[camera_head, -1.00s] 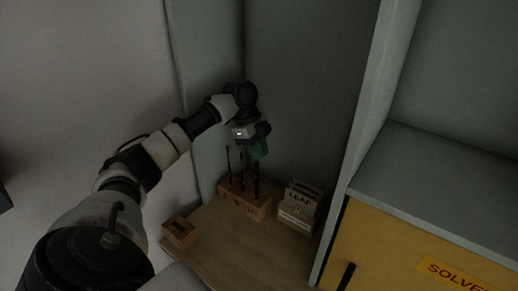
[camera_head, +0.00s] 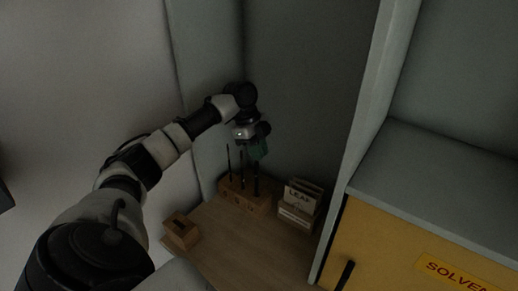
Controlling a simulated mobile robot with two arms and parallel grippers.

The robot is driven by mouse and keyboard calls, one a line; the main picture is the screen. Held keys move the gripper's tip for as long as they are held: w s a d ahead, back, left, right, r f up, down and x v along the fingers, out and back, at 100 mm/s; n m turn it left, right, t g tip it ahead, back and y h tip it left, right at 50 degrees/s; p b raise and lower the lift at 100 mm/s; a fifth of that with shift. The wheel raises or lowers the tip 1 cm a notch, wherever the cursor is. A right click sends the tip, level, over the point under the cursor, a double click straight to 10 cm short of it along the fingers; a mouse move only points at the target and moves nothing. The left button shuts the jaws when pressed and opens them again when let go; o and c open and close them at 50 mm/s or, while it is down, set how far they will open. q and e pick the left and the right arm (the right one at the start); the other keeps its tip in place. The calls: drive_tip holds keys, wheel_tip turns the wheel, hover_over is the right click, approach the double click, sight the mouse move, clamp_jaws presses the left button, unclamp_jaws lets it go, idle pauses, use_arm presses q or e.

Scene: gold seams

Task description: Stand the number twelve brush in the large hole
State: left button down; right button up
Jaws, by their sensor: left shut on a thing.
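A wooden brush block (camera_head: 246,201) with dark number marks stands at the back of the wooden shelf. Two thin dark brushes stand upright in it, the left one (camera_head: 229,160) and the middle one (camera_head: 241,167). My left gripper (camera_head: 258,157) is above the right end of the block, pointing down, shut on a dark upright brush (camera_head: 256,180). The brush's lower end meets the block's right end; I cannot tell how deep it sits in the hole. The number on the brush cannot be read. My right gripper is not in view.
A small wooden box (camera_head: 181,231) with a square opening stands at the shelf's front left. A wooden holder marked LEAF (camera_head: 299,203) stands right of the block. A grey upright panel (camera_head: 362,130) and a yellow SOLVENT cabinet (camera_head: 390,248) bound the right. The shelf's middle front is clear.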

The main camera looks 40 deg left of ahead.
use_arm(q)
drive_tip(key=shift+f, duration=0.2)
idle(0.3)
drive_tip(key=shift+f, duration=0.55)
wheel_tip(320, 180, down, 3)
drive_tip(key=shift+r+b, duration=0.1)
drive_tip(key=shift+b, duration=0.6)
drive_tip(key=shift+f, duration=0.35)
idle(0.6)
drive_tip(key=c, duration=1.1)
unclamp_jaws()
